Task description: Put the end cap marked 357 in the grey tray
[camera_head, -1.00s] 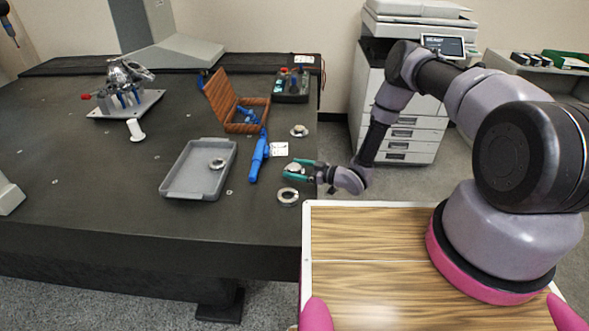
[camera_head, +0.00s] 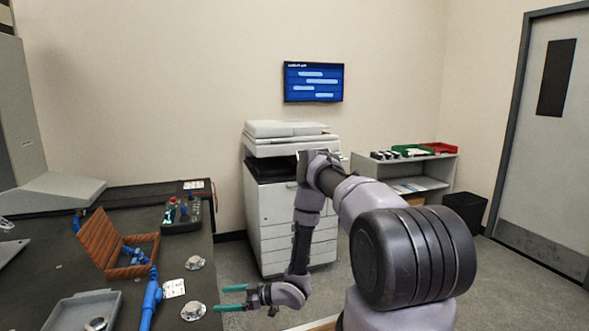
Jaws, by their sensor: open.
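Two small silvery round parts lie on the dark table's right side: one farther back (camera_head: 195,263) and one nearer (camera_head: 193,312). No number is readable on either, so I cannot tell which is marked 357. The grey tray (camera_head: 76,303) is at the lower left, cut off by the frame's bottom. A ring-shaped metal part (camera_head: 97,324) lies in it. My gripper (camera_head: 220,298) has its two green fingers apart and nothing between them. It points left at the table's right edge, just right of the nearer round part.
A blue tool (camera_head: 150,298) and a white card (camera_head: 173,288) lie between the tray and the round parts. A printer (camera_head: 285,200) stands beyond the table.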

